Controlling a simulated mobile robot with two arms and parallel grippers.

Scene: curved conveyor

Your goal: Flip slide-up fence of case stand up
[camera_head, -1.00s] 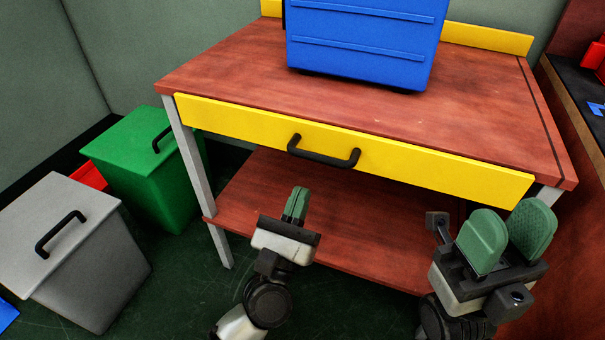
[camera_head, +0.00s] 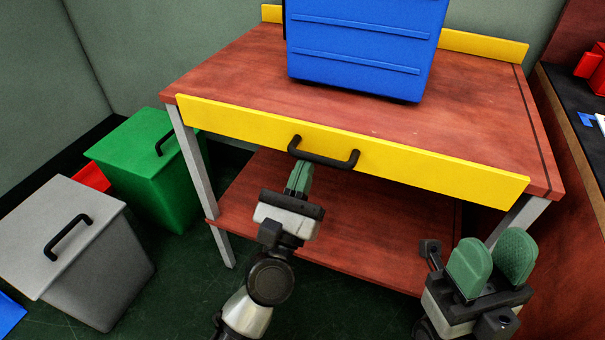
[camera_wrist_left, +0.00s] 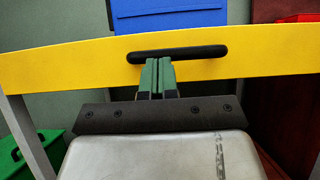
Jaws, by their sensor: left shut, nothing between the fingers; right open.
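The yellow fence (camera_head: 230,124) is a long board with a black handle (camera_head: 322,152) along the front edge of the wooden stand (camera_head: 250,75). It hangs down below the top's front edge. My left gripper (camera_head: 299,178) is shut and empty, with its green fingertips just below the left end of the handle in the head view. In the left wrist view the fence (camera_wrist_left: 60,64) spans the picture, and the fingertips are at the handle (camera_wrist_left: 178,53); I cannot tell whether they touch. My right gripper (camera_head: 492,262) is open and empty, below the right end of the fence.
A blue case (camera_head: 362,45) stands on the top. A lower wooden shelf (camera_head: 350,235) lies under it. A green bin (camera_head: 140,170) and a grey bin (camera_head: 85,250) stand at the left. A dark counter (camera_head: 570,110) is at the right.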

